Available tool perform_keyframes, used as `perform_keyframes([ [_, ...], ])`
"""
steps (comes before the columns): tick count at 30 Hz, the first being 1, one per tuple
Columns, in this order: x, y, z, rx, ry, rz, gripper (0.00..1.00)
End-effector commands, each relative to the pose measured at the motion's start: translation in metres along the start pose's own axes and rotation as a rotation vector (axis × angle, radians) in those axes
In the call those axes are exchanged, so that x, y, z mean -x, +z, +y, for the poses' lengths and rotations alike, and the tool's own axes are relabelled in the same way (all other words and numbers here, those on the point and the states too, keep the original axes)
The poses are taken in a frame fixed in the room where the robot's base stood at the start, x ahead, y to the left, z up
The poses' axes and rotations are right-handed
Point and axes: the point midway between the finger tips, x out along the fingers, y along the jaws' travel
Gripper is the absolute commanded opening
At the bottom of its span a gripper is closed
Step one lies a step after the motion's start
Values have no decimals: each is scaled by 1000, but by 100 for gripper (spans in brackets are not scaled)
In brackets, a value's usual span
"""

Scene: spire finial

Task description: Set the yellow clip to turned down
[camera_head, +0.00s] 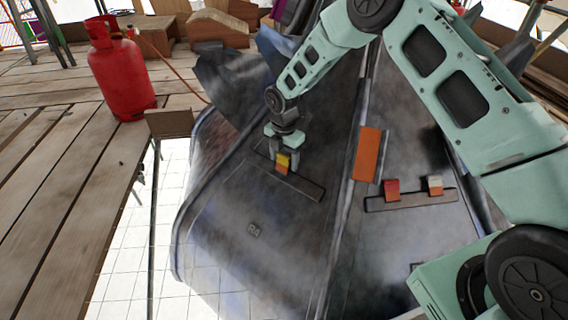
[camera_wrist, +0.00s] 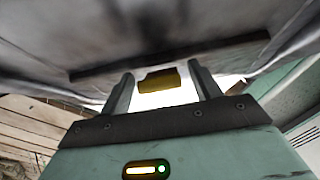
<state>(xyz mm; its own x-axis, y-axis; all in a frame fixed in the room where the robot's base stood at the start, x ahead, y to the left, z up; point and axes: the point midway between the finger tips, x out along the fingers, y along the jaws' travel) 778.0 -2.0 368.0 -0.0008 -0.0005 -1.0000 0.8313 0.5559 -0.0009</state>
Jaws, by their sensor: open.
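The yellow clip (camera_head: 283,159) sits on a dark bar (camera_head: 308,188) on the left dark sheet panel, with an orange lower part showing. It also shows in the wrist view as a dark yellow block (camera_wrist: 160,80). My gripper (camera_head: 282,157) is at the clip, its fingers around or just above it. In the wrist view my gripper (camera_wrist: 162,88) is open, one finger on each side of the clip, with gaps between. Whether the fingers touch the clip cannot be told.
On the right panel, a red clip (camera_head: 391,190) and a whitish-orange clip (camera_head: 435,185) sit on another dark bar (camera_head: 410,200). An orange plate (camera_head: 368,154) lies near the seam. A red gas cylinder (camera_head: 121,73) stands on the plank deck (camera_head: 50,150) at left.

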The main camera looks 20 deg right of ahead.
Motion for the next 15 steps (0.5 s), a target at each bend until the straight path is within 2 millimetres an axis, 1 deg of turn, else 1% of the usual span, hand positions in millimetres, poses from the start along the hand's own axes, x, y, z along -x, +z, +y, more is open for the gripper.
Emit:
perform_keyframes([
  [1, -4, 0, 0, 0, 0, 0, 63],
  [3, -6, 0, 0, 0, 1, 0, 63],
  [11, -7, 0, 0, 0, 1, 0, 63],
  [12, -7, 0, 0, 0, 1, 0, 60],
  [14, -6, 0, 0, 0, 1, 0, 43],
  [15, -6, 0, 0, 0, 1, 0, 32],
])
